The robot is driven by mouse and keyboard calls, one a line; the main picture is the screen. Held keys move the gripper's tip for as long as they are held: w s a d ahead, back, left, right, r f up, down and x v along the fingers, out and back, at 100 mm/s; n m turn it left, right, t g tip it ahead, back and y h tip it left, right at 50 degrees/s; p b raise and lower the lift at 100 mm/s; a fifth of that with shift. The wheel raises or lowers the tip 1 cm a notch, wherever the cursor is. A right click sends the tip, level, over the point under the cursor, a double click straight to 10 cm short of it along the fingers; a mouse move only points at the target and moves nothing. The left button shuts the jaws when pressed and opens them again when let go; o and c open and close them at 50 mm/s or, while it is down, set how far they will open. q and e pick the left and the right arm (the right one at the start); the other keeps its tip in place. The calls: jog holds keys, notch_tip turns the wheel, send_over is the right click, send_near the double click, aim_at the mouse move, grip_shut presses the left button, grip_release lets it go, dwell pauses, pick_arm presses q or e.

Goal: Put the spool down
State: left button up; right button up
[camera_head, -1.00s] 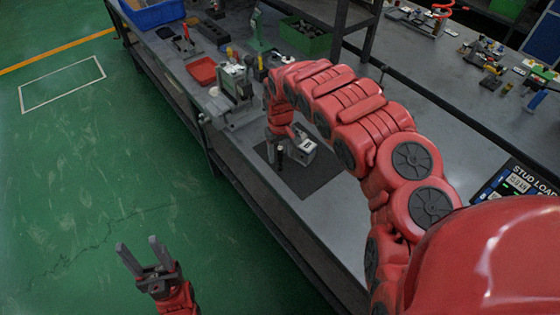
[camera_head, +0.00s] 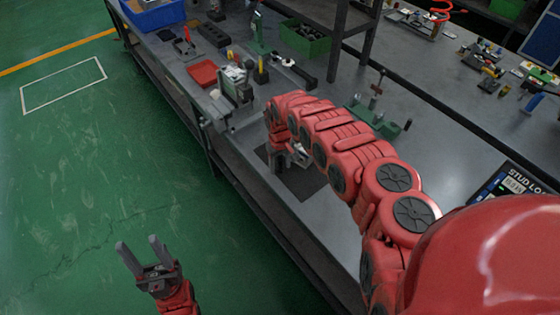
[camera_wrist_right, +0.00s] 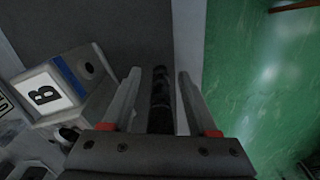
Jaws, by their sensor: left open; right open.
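The spool (camera_wrist_right: 160,97) is a dark, ridged rod between the two fingers of my right gripper (camera_wrist_right: 158,95) in the right wrist view. The fingers are apart, with a gap visible on each side of the spool. A pale valve block (camera_wrist_right: 70,85) marked B, with a blue stripe and a round bore, stands to the left of the fingers. In the head view, the right gripper (camera_head: 279,163) is low over the dark mat (camera_head: 312,184), and my arm hides most of the block and the spool. My left gripper (camera_head: 143,256) is open and empty above the green floor.
The grey bench holds a clamp fixture (camera_head: 236,83), a red tray (camera_head: 202,73), a green fixture (camera_head: 375,120), a green bin (camera_head: 305,39) and a blue bin (camera_head: 153,13). The bench's front edge drops to the floor close to the mat.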

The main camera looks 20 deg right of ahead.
grip_shut()
jog(key=shift+r, duration=0.1)
dwell(0.4)
